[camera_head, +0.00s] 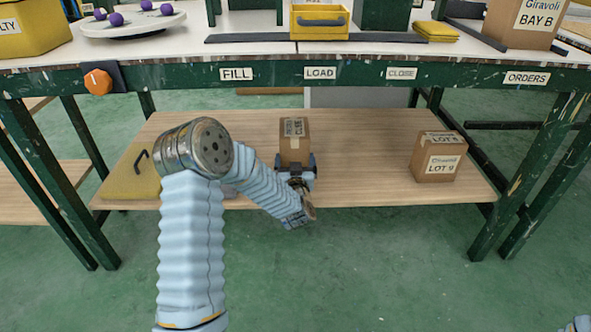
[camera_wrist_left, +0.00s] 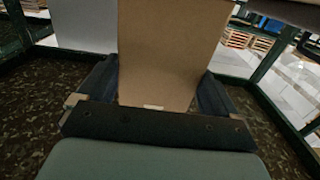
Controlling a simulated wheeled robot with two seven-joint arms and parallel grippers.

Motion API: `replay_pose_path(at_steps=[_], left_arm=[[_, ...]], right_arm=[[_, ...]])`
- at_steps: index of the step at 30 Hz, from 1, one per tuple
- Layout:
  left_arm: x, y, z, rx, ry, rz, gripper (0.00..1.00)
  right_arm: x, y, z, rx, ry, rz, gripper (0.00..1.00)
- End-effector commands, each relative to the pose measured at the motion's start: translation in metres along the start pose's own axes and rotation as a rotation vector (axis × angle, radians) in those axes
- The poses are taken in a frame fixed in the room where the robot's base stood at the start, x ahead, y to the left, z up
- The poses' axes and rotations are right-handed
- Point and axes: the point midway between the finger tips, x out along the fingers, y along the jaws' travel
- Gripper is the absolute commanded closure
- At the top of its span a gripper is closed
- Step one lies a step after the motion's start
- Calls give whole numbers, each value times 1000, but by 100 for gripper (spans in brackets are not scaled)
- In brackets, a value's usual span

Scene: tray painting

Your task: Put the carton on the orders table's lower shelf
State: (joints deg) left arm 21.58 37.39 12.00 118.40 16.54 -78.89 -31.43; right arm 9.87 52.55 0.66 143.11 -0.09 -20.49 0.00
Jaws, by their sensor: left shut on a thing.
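A small brown carton (camera_head: 293,143) with a printed label on top is held upright by my left gripper (camera_head: 296,163). It is over the middle of the wooden lower shelf (camera_head: 365,170). I cannot tell whether its base touches the board. In the left wrist view, the carton's plain face (camera_wrist_left: 165,50) fills the space between the fingers of the left gripper (camera_wrist_left: 155,88). The table (camera_head: 330,75) has a green front rail with several labels, ORDERS at its right end. My right gripper is not in view.
Another carton (camera_head: 440,158), marked LOT 9, stands at the shelf's right. A yellow item with a dark handle (camera_head: 135,178) lies at the left. Bare board shows between the two cartons. The table's rail and top overhang the shelf; green legs (camera_head: 540,170) stand at its ends.

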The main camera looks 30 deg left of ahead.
Motion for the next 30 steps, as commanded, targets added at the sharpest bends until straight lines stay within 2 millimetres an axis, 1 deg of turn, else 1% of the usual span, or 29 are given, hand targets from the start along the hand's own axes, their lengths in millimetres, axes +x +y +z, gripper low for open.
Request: replay_pose_path(at_steps=[1, 3, 14, 15, 16, 24, 26, 29, 30], left_arm=[[0, 2, 12, -1, -1, 3, 70], [0, 2, 21, -1, -1, 2, 70], [-1, 2, 23, -1, 2, 3, 70], [-1, 2, 25, -1, -1, 2, 2], [-1, 2, 25, -1, -1, 2, 0], [-2, 2, 22, -1, -2, 3, 0], [-8, 2, 22, 0, -4, 4, 0], [-26, 3, 22, 0, -4, 6, 0], [-35, 3, 22, 1, -4, 7, 0]], right_arm=[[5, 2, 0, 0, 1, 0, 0], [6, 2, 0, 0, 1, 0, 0], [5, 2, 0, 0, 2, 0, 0], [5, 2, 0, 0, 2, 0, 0], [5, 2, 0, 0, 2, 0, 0], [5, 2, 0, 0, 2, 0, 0], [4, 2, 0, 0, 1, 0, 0], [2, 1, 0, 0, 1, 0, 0], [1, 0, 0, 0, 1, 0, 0]])
